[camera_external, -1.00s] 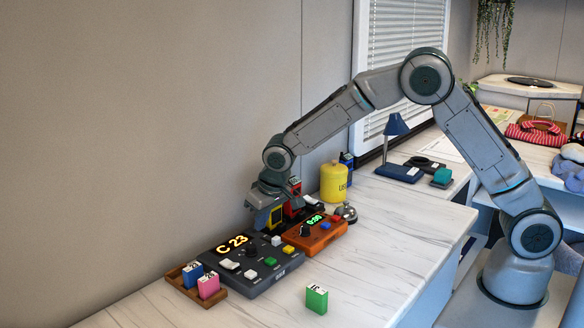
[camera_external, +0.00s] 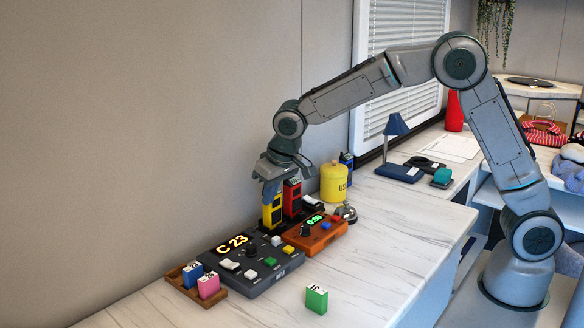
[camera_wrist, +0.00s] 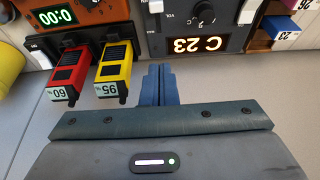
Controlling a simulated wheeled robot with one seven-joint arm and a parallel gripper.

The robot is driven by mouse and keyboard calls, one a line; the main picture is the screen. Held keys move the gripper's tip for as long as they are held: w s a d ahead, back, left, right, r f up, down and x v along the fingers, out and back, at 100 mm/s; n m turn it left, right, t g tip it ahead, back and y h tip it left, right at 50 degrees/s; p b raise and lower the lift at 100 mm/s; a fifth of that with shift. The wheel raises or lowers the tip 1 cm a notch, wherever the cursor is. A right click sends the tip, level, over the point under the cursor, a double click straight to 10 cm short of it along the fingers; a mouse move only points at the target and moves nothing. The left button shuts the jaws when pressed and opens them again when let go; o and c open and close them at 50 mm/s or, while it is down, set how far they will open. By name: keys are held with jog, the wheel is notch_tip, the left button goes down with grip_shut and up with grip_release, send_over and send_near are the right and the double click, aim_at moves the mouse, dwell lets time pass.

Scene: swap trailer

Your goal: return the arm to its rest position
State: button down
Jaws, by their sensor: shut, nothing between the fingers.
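My gripper (camera_external: 270,190) is raised over the back of the grey console in the external view, beside the yellow radio. In the wrist view, its blue fingers (camera_wrist: 159,85) are shut together with nothing between them. My arm reaches left from its base at the right, with the elbow high and bent. The yellow radio (camera_external: 272,214) and red radio (camera_external: 292,199) stand upright behind the consoles. The wrist view shows the yellow radio (camera_wrist: 114,66) labelled 95 and the red radio (camera_wrist: 69,72) labelled 60, both left of the fingers and apart from them.
The grey console (camera_external: 262,266) shows C 23, and the orange box (camera_external: 316,236) shows 0:00. A wooden tray (camera_external: 217,291) holds blue and pink blocks. A green block (camera_external: 316,299), yellow canister (camera_external: 333,183) and bell (camera_external: 347,213) stand nearby. The wall is close behind; the front counter is mostly clear.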

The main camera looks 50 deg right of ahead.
jog(key=s+d+r+p, duration=0.2)
jog(key=s+d+r, duration=0.7)
jog(key=s+d, duration=0.75)
jog(key=s, duration=0.6)
jog(key=s+d+g+p, duration=0.1)
jog(key=s+d, duration=0.2)
jog(key=s, duration=0.6)
jog(key=shift+f, duration=0.1)
dwell(0.7)
